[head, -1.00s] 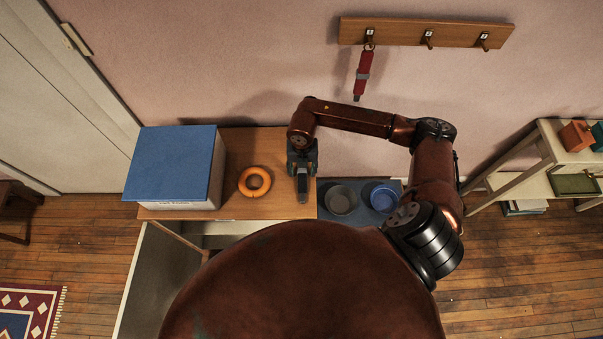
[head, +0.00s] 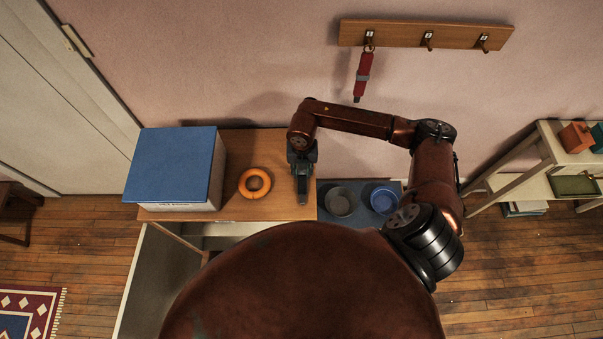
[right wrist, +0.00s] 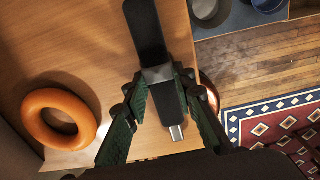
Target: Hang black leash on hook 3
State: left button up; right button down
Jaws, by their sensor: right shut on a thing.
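The black leash (right wrist: 146,32) shows in the right wrist view as a flat black strap with a grey band and a metal end. My right gripper (right wrist: 160,82) is shut on it near the grey band, low over the wooden cabinet top. In the head view my right gripper (head: 303,188) is at the cabinet top's right end and hides most of the leash. The wooden hook rack (head: 395,33) is on the wall, with three numbered hooks. Hook 3 (head: 483,44) is the rightmost and is empty. My left gripper is not in view.
A red leash (head: 362,75) hangs on the leftmost hook; the middle hook (head: 428,42) is empty. An orange ring (head: 255,173) and a blue-lidded box (head: 173,163) are on the cabinet top (head: 240,212). Grey (head: 340,202) and blue (head: 384,199) bowls stand to the right.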

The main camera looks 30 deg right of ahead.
jog(key=shift+r, duration=0.15)
jog(key=shift+r, duration=0.2)
notch_tip(320, 180, up, 2)
jog(key=shift+r, duration=0.1)
jog(key=s+d+r, duration=0.6)
jog(key=s+r, duration=0.4)
jog(key=s, duration=0.2)
jog(key=shift+s+d+p, duration=0.2)
jog(key=shift+d+p, duration=0.15)
jog(key=shift+p, duration=0.05)
jog(key=shift+r, duration=0.1)
jog(key=c, duration=2.2)
grip_release()
grip_shut()
